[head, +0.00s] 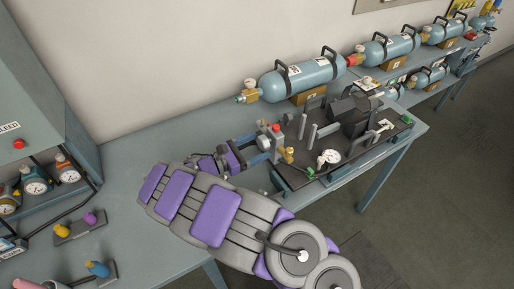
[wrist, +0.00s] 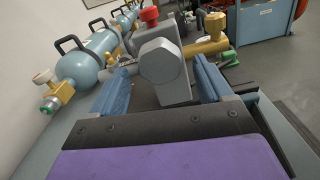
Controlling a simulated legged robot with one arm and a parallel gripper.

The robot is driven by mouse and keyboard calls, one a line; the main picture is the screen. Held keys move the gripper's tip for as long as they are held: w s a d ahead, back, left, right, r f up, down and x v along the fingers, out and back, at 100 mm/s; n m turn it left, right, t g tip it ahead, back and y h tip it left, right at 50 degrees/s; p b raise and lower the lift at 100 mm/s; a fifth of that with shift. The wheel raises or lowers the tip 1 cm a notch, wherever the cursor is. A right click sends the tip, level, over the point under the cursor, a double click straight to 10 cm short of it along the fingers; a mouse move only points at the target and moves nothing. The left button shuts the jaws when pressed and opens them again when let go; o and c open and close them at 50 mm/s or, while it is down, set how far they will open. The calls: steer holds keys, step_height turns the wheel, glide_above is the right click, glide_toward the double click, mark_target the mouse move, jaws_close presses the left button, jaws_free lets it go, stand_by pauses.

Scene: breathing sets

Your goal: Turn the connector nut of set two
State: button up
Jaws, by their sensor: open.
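A breathing set on a black base plate (head: 302,178) stands at the bench's front. At its near end is a grey block with a red knob (head: 276,128); the knob also shows in the wrist view (wrist: 149,14). A grey six-sided connector nut (wrist: 160,61) faces me on that block. I cannot read a number marking it as set two. My gripper (wrist: 163,76) is open, its two blue fingers on either side of the nut. I cannot tell whether they touch it. In the head view my gripper (head: 260,147) is at the block, partly hiding the nut.
A brass fitting (wrist: 207,46) sticks out right of the block. A pressure gauge (head: 329,158) stands on the plate. A cabinet with gauges (head: 37,186) is at left. The bench between (head: 130,165) is mostly clear.

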steer(key=shift+w+d, duration=0.35)
steer(key=shift+d, duration=0.15)
steer(key=shift+c, duration=0.4)
steer(key=c, duration=1)
steer(key=shift+o, duration=0.2)
steer(key=shift+m+p, duration=0.45)
steer(key=shift+m, duration=0.45)
steer(key=o, duration=1)
steer(key=shift+o, duration=0.2)
steer(key=shift+a, duration=0.15)
